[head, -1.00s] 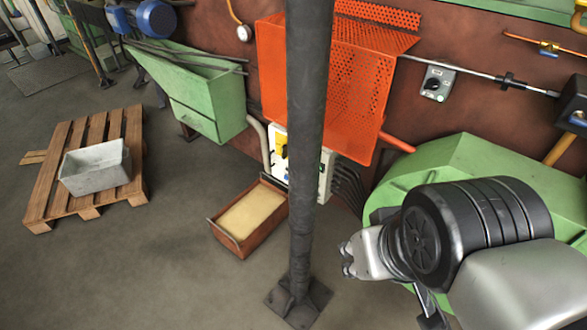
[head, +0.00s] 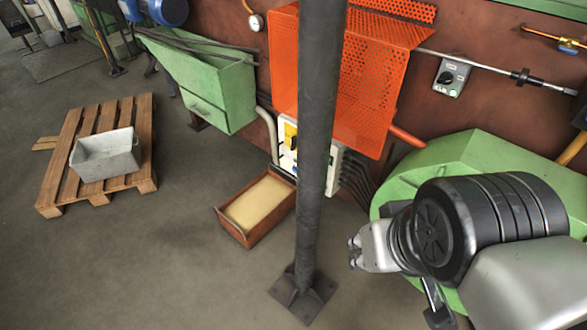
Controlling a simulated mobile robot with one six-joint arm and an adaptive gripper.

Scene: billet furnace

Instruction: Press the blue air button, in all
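A pale control box (head: 333,170) is low on the red-brown wall, partly hidden behind a dark post. A yellow switch plate (head: 290,134) shows on its left part. A small blue spot shows below that plate, too small to tell whether it is the air button. My gripper (head: 354,252) seems to be the silver end of my arm, right of the post and below the box in the picture. It appears clear of the box. Its fingers are too small and turned away to show whether they are open.
The dark post (head: 315,130) stands between my camera and the box. A rust-coloured tray (head: 232,229) of sand lies below the box. An orange perforated guard (head: 375,85) hangs above. A green housing (head: 455,160) is behind my arm. A pallet (head: 60,180) with a grey bin (head: 105,155) stands left.

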